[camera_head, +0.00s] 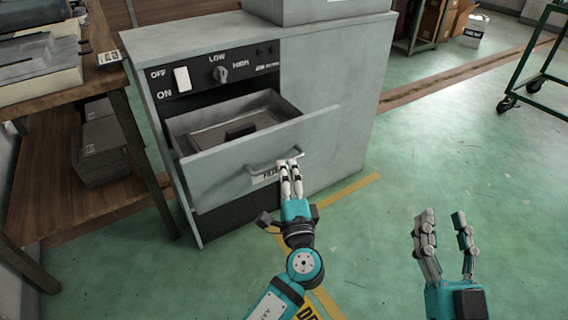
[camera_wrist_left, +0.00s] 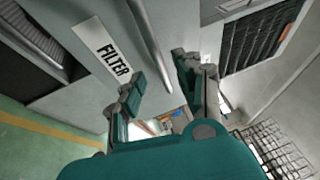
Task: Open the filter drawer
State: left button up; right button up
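The grey filter drawer (camera_head: 235,172) stands pulled out of the cabinet in the head view, its inside showing. Its bar handle (camera_head: 275,163) is on the front above a FILTER label, which reads clearly in the left wrist view (camera_wrist_left: 106,52). My left gripper (camera_head: 289,166) is at the right end of the handle. In the left wrist view its fingers (camera_wrist_left: 160,90) are apart, with the handle bar reaching between them and a gap beside it. Whether they touch the bar is unclear. My right gripper (camera_head: 447,222) is open and empty, right of the drawer above the floor.
The grey cabinet (camera_head: 338,82) carries a switch panel (camera_head: 216,72) above the drawer. A wooden shelf table (camera_head: 85,205) stands close on the left. A green cart (camera_head: 540,75) is at the far right. The green floor on the right is clear.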

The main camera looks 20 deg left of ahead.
pick_arm(q)
jog(key=v, duration=0.7)
jog(key=shift+s+d, duration=0.2)
jog(key=shift+s, duration=0.15)
jog(key=shift+f, duration=0.1)
